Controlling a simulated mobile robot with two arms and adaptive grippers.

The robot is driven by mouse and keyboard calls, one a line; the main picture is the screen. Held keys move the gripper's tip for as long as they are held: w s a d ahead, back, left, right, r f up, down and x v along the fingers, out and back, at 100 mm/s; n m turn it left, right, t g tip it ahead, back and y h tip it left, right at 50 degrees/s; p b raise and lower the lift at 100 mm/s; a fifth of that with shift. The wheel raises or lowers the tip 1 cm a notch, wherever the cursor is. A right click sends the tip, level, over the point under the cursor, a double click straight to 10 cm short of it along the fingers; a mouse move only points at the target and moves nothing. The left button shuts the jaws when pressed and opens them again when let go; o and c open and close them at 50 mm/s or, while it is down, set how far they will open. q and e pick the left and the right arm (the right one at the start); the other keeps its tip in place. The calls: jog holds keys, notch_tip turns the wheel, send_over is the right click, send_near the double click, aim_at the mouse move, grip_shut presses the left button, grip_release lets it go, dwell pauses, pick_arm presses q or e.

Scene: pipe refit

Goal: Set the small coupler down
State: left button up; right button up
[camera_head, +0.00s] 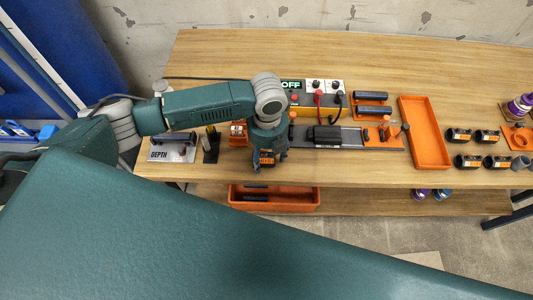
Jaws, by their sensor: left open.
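My left gripper (268,168) points down at the front edge of the wooden table, left of the long grey fixture. It is open. A small dark piece with an orange label (266,157) shows between or just in front of its fingers. It looks like the small coupler, but the gripper hides most of it, and I cannot tell whether it touches the fingers or what it rests on. Similar black couplers with orange labels (468,162) stand in two rows at the right of the table. My right gripper is not in view.
The grey fixture (385,148) holds a black block and orange parts. Behind it stands a box with an OFF display (291,85) and cables. An empty orange tray (425,135) lies to the right. A DEPTH gauge plate (165,156) is at left. An orange bin (300,200) sits below.

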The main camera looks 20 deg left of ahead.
aim_at(267, 155)
pick_arm(q)
notch_tip(267, 155, up, 12)
jog(key=b, duration=0.2)
jog(key=shift+r, duration=0.15)
jog(key=shift+d, duration=0.1)
dwell(0.4)
